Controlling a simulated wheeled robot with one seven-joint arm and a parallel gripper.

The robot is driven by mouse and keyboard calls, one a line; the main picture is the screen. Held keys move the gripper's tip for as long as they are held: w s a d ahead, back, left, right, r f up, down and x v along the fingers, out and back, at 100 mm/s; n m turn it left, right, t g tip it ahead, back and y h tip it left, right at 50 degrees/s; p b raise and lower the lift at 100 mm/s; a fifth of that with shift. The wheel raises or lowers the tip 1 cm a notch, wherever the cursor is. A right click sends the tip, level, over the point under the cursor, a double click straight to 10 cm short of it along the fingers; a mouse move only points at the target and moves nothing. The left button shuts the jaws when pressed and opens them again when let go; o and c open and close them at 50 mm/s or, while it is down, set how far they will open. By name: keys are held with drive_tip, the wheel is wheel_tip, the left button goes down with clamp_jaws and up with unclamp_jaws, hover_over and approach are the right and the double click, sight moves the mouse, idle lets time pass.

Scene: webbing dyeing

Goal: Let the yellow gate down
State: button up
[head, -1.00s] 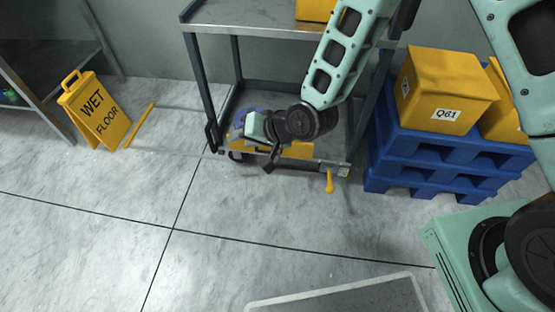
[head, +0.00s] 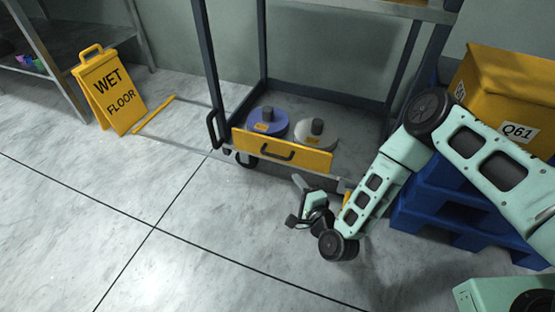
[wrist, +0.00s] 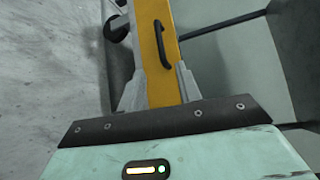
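The yellow gate (head: 262,145) stands upright along the front of the cart's low deck and has a black bar handle (head: 277,152). My gripper (head: 293,203) is in front of the gate, below and right of the handle, apart from it. In the wrist view, the gate (wrist: 152,75) and its handle (wrist: 163,42) show beyond my two grey fingers (wrist: 158,88). The fingers are apart with nothing held between them. A yellow lever at the cart's front right corner is mostly hidden by my arm.
A blue spool (head: 267,123) and a grey spool (head: 316,137) sit behind the gate. The cart's dark posts (head: 207,60) rise on both sides. Blue pallets (head: 430,205) with a yellow bin (head: 505,95) stand right. A wet-floor sign (head: 112,95) stands left. The front floor is clear.

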sight(275, 155)
drive_tip(key=shift+b+x, duration=3.4)
drive_tip(key=shift+x, duration=4.4)
clamp_jaws()
